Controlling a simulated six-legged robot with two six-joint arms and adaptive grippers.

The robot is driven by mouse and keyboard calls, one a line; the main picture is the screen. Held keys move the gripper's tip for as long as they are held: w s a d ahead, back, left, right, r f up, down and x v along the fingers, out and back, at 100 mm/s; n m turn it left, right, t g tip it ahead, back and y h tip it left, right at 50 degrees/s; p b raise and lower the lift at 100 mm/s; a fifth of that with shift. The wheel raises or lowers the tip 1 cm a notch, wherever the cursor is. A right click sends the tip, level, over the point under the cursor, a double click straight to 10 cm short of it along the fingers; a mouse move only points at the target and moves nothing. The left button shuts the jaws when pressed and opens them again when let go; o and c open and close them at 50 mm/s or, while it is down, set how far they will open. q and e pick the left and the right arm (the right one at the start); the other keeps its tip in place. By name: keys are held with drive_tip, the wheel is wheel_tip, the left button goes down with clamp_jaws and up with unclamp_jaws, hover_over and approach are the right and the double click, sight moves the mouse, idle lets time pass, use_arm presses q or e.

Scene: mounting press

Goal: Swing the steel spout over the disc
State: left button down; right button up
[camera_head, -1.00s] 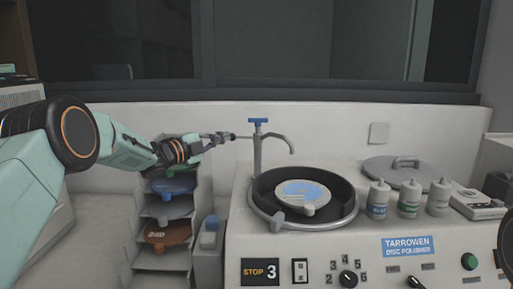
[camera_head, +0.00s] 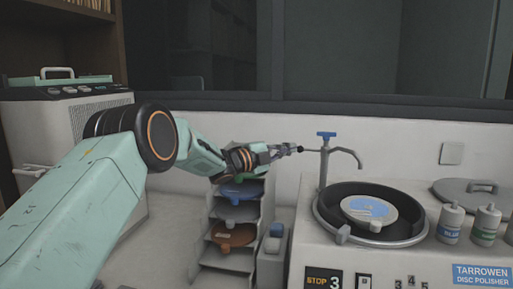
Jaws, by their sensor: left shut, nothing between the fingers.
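The steel spout (camera_head: 348,153) is a grey tube with a curved end, on an upright post with a blue top handle (camera_head: 326,134). It points right, its tip bent down above the back part of the dark round bowl (camera_head: 405,236). In the bowl lies a disc (camera_head: 366,208) with a blue and white face. My left gripper (camera_head: 298,149) is shut and empty, just left of the post at about spout height. A thin bar shows between its tips and the post; I cannot tell whether they touch. My right gripper is not in view.
A rack (camera_head: 225,258) of coloured discs stands below my left gripper, with a small grey container (camera_head: 272,255) beside it. Bottles (camera_head: 450,222) and a grey lid (camera_head: 470,190) are right of the bowl. A white wall (camera_head: 400,140) stands behind.

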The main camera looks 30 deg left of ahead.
use_arm(q)
drive_tip(key=w+a+f, duration=0.1)
drive_tip(key=w+a, duration=0.1)
drive_tip(key=a, duration=0.8)
drive_tip(key=shift+b, duration=0.45)
drive_tip(key=shift+s, duration=0.15)
